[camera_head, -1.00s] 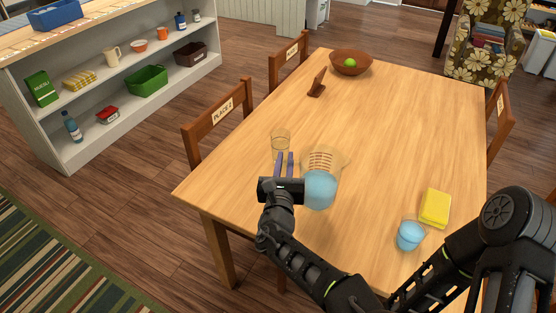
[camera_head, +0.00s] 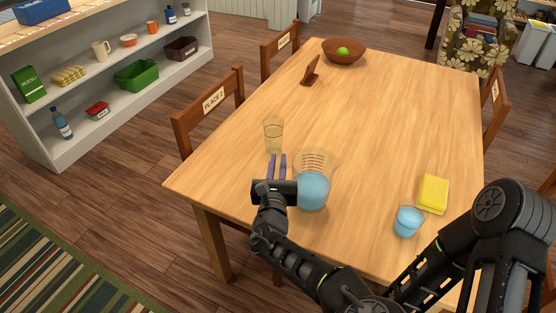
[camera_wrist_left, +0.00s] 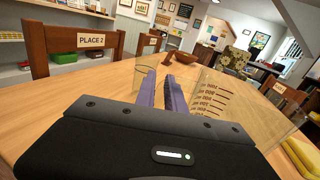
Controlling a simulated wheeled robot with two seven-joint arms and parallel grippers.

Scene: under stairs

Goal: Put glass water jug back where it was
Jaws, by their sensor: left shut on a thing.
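The glass water jug (camera_head: 313,188) is clear, holds blue water and has measure marks on its side. It is at the near left part of the table, and I cannot tell whether its base touches the wood. My left gripper (camera_head: 276,167) is at its left side, its purple fingers close together and shut on the jug; the handle is hard to make out. In the left wrist view the jug's marked wall (camera_wrist_left: 215,98) is right of the fingers (camera_wrist_left: 161,80). My right gripper is out of view.
An empty drinking glass (camera_head: 273,137) stands just beyond my fingers. A wooden bowl (camera_head: 344,52) and small stand (camera_head: 310,71) are far. The table's middle (camera_head: 390,120) is clear.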

